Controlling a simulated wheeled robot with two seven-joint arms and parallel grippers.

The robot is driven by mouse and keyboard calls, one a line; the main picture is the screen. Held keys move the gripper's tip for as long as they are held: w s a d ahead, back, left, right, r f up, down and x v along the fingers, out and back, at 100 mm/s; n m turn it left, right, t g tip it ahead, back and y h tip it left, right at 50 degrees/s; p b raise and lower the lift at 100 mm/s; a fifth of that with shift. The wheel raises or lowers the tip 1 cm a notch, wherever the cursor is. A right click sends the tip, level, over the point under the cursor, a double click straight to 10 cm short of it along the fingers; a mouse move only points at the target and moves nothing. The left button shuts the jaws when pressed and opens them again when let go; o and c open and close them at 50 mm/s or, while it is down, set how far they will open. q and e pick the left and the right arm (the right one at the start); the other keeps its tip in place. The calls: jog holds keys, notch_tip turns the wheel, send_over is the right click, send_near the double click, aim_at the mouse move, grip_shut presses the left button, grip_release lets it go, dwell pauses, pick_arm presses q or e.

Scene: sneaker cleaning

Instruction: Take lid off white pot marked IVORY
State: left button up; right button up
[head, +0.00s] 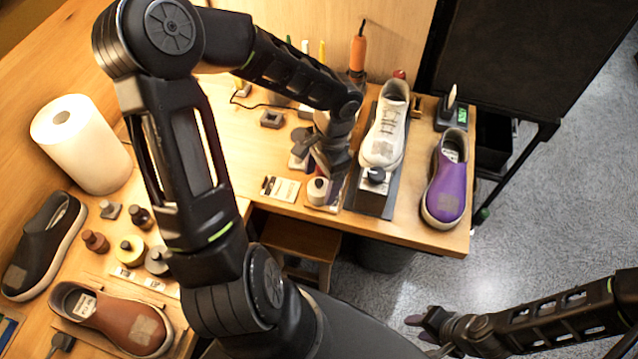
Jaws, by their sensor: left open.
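A small white pot (317,191) stands near the front edge of the wooden bench, left of the white sneaker's stand. A greyish round top shows on it; any lettering is too small to read. My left gripper (324,166) is open, pointing down just above and beside this pot. I cannot tell whether its fingers touch it, and they partly cover the area behind it. My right gripper (422,331) is at the lower right over the floor, away from the bench, with its fingers apart and nothing between them.
A purple shoe (447,185) lies at the right. Small cards (281,188) lie left of the pot. A paper roll (82,143), a brown shoe (115,318) and several bottles occupy the left bench.

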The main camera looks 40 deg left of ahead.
pick_arm(q)
jog(key=shift+c, duration=0.2)
dwell(0.4)
jog(key=c, duration=1.4)
